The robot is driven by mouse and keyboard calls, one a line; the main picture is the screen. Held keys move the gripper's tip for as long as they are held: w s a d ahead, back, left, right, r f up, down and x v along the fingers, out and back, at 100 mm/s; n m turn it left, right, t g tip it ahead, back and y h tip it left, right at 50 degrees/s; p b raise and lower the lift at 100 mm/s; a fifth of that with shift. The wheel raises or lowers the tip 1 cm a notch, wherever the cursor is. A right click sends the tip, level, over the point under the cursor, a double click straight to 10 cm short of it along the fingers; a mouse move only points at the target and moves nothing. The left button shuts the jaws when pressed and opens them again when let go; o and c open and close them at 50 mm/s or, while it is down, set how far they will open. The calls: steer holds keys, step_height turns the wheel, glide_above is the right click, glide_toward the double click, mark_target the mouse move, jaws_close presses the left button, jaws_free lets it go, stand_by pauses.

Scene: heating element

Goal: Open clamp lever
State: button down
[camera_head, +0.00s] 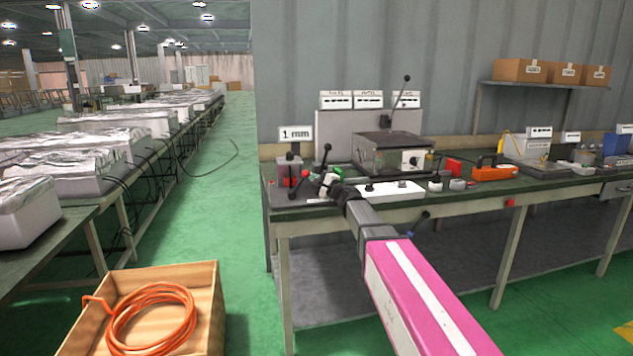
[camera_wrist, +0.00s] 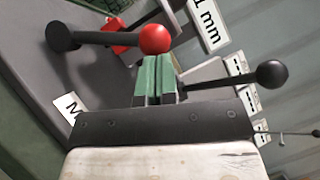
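The fixture on the bench has black levers with ball knobs. In the head view one black knob (camera_head: 327,146) stands up and another (camera_head: 292,195) sits low at the left. A red ball (camera_head: 305,173) is between them. Nothing shows held. Which lever is the clamp lever is unclear.
A "1 mm" sign (camera_head: 296,134) stands behind the fixture. A dark glass-fronted box (camera_head: 385,153) and a white panel (camera_head: 391,190) are to the right on the bench (camera_head: 450,203). A wooden crate (camera_head: 207,310) with an orange cable is on the lower left. An aisle lies left.

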steer(key=s+a+r+n+g+h, duration=0.1)
steer(key=s+a+n+h, duration=0.1)
steer(key=a+n, duration=0.3)
steer(key=s+a+r+n+g+h, duration=0.1)
steer(key=a+n+h, duration=0.3)
steer(key=a, duration=0.4)
steer(key=shift+s+r+n+g+h, duration=0.35)
steer(key=shift+r+n+g, duration=0.25)
steer(key=shift+g, duration=0.2)
steer(key=shift+a, duration=0.1)
steer(key=shift+s, duration=0.1)
steer(key=v, duration=1)
